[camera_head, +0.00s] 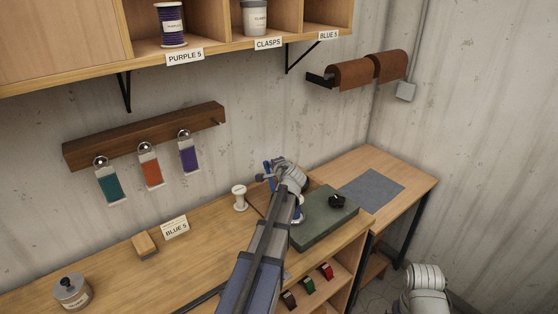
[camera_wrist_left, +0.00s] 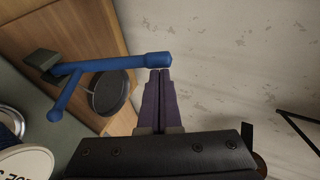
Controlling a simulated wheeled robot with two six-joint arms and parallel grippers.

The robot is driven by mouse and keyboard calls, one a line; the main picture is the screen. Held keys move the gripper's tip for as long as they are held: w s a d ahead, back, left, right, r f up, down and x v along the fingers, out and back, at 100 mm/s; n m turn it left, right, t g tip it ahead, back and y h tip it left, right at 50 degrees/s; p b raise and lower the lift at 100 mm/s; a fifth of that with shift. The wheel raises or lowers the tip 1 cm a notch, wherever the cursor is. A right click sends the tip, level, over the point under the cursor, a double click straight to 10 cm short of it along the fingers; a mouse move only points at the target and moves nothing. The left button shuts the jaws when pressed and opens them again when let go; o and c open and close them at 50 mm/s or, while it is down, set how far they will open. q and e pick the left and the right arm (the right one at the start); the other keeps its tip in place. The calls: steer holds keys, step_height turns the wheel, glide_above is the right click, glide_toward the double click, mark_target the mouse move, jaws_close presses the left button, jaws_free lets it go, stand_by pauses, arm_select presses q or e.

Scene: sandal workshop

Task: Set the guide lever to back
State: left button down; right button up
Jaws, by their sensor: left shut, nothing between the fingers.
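The blue guide lever (camera_wrist_left: 95,66) shows in the wrist view as a branched rod with thick rounded ends. Its right end lies at the tips of my left gripper (camera_wrist_left: 158,75); I cannot tell whether they touch. The left fingers are shut with nothing between them. In the head view a small blue part of the lever (camera_head: 267,167) shows at the far end of my left arm, beside my left gripper (camera_head: 268,177). The arm hides much of the machine there. My right gripper is not in view.
A green base (camera_head: 322,222) with a black knob (camera_head: 337,200) stands right of my arm. A white spool (camera_head: 239,197) stands to the left. A wooden block (camera_head: 145,244) and a lidded jar (camera_head: 71,291) are on the bench. A shelf (camera_head: 220,46) hangs above.

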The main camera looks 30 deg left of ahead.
arm_select(q)
steer(key=shift+w+a+g+h+p, duration=0.15)
steer(key=shift+w+a+h+p, duration=0.15)
steer(key=shift+a, duration=0.25)
steer(key=shift+w+a+g+h+p, duration=0.15)
steer(key=shift+a+h+p, duration=0.2)
steer(key=shift+a, duration=0.15)
steer(key=shift+f, duration=0.35)
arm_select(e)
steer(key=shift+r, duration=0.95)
arm_select(q)
steer(key=shift+s+d, duration=0.15)
steer(key=shift+s+d+f+b, duration=0.2)
steer(key=shift+d+b, duration=0.15)
steer(key=shift+d, duration=0.25)
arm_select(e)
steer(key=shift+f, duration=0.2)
